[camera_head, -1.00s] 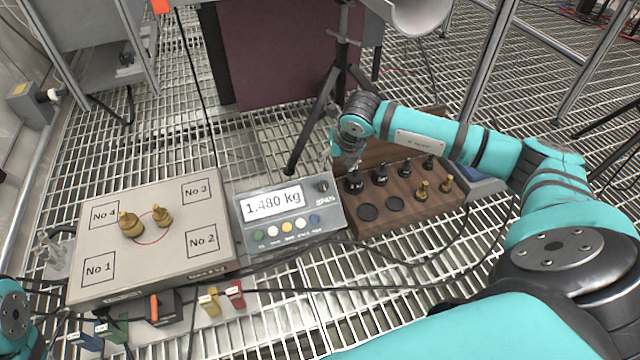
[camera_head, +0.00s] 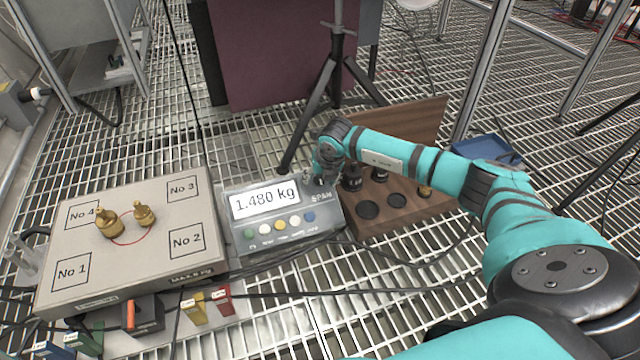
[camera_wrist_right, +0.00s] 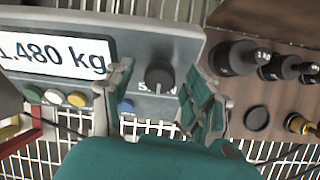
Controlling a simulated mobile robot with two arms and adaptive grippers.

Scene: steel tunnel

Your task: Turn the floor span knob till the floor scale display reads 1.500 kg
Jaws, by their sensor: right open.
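The floor scale display (camera_head: 264,199) reads 1.480 kg on a grey indicator box. The span knob is a dark round knob (camera_wrist_right: 159,76) at the box's upper right, above the SPAN label. My right gripper (camera_wrist_right: 160,92) is open, with one finger on each side of the knob and a visible gap on both sides in the right wrist view. In the head view my right gripper (camera_head: 322,180) hides most of the knob. The scale platform (camera_head: 140,262) carries two brass weights (camera_head: 106,224) and (camera_head: 145,215) near its red circle. My left gripper is not in view.
A wooden weight rack (camera_head: 400,221) with black and brass weights stands just right of the indicator. A tripod (camera_head: 318,110) stands behind. Coloured buttons (camera_head: 280,224) line the box front, close to my fingers. Cables run across the grating.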

